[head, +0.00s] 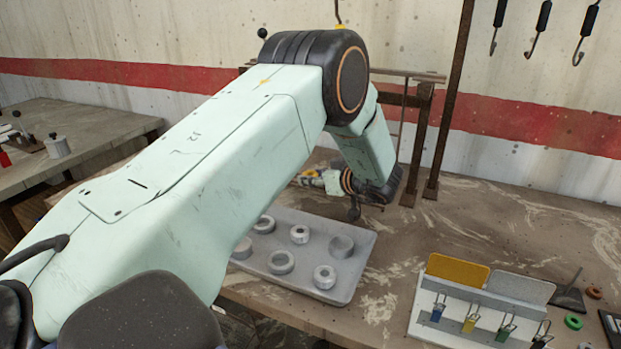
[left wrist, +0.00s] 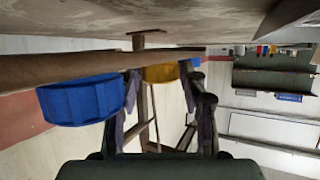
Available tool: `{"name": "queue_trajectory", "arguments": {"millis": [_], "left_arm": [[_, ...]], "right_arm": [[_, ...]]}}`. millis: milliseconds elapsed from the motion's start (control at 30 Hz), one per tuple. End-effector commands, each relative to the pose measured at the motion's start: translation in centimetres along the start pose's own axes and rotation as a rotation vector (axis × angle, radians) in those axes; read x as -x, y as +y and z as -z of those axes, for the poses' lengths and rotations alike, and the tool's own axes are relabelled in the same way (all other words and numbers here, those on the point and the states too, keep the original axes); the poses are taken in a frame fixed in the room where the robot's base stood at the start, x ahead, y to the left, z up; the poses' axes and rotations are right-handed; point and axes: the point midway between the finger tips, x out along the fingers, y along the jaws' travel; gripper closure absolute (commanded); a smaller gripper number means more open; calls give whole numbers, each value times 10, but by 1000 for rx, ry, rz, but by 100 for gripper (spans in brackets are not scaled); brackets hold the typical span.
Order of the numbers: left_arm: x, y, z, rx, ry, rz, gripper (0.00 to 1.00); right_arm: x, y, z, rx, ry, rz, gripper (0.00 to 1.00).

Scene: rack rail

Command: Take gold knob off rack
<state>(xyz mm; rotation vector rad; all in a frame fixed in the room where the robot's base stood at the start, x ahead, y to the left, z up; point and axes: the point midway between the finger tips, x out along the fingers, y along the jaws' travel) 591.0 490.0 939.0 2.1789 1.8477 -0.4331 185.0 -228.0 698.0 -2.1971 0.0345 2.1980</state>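The gold knob (left wrist: 160,73) shows in the left wrist view, at the brown rail (left wrist: 60,72) of the rack. My left gripper (left wrist: 164,82) has its two dark fingers apart, one on either side of the gold knob in this view. I cannot tell whether they touch it. A larger blue knob (left wrist: 80,101) is at the rail, left of the left finger. In the head view my left arm covers much of the rack (head: 420,115), and its wrist hangs low over the table, behind the tray. I cannot make out the gold knob there. My right gripper is not in view.
A grey tray (head: 352,262) with several round pieces lies on the table (head: 500,225). A holder (head: 430,312) with coloured clips stands at the front right. A tall rusty post (head: 449,95) rises beside the rack. The table's right middle is clear.

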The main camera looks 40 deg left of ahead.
Motion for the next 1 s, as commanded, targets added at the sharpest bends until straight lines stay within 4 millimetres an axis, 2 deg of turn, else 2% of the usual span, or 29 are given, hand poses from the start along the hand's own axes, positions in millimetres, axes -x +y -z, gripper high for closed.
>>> {"name": "queue_trajectory", "arguments": {"millis": [33,367,633,767,1000], "left_arm": [[0,0,0,0,0,0,64],[0,0,0,0,0,0,92],[1,0,2,1,0,0,94],[7,1,18,3,1,-1,94],[26,0,62,4,1,0,94]], "right_arm": [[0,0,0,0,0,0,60],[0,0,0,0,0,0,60],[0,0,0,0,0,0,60],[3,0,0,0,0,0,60],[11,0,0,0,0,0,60]]}}
